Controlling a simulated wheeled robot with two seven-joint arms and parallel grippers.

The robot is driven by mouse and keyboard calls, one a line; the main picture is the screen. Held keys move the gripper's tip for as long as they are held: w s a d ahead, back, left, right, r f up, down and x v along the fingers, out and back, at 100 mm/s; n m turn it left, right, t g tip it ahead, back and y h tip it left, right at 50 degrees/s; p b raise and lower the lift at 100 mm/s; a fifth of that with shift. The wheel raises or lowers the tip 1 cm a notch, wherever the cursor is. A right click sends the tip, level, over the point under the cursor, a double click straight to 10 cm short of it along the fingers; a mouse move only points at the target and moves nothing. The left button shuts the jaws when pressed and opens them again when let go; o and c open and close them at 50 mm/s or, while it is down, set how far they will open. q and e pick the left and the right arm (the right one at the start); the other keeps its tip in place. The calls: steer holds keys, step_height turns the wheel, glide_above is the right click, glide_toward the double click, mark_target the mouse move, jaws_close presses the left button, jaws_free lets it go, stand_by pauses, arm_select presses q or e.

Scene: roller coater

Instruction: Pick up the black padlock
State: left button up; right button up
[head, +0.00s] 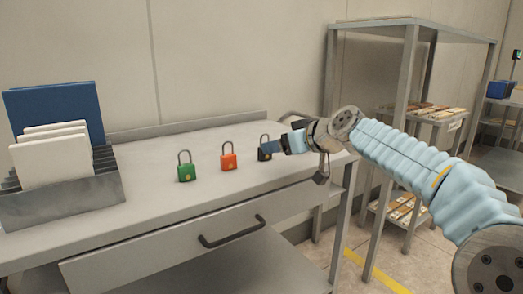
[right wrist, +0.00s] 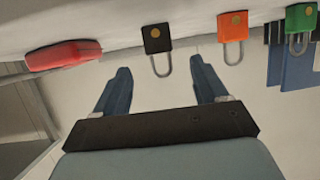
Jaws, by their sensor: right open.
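The black padlock (head: 264,154) stands upright on the grey table, partly hidden by my right gripper in the head view. It also shows in the right wrist view (right wrist: 156,40), which is upside down, with its shackle and a round gold spot. My right gripper (head: 280,148) is at the padlock's right side in the head view. In the right wrist view its two blue fingers (right wrist: 160,64) are spread apart, with the padlock's shackle near the gap between the tips. The gripper is open and holds nothing. My left gripper is out of view.
An orange padlock (head: 229,157) and a green padlock (head: 186,168) stand left of the black one. A metal rack (head: 85,193) with blue and white boards is at far left. A red object (right wrist: 63,54) lies on the table in the right wrist view. A shelf frame (head: 408,80) stands right.

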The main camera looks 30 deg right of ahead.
steer(key=p+x, duration=0.1)
steer(key=x, duration=0.7)
steer(key=shift+d+f, duration=0.15)
steer(key=c, duration=1.1)
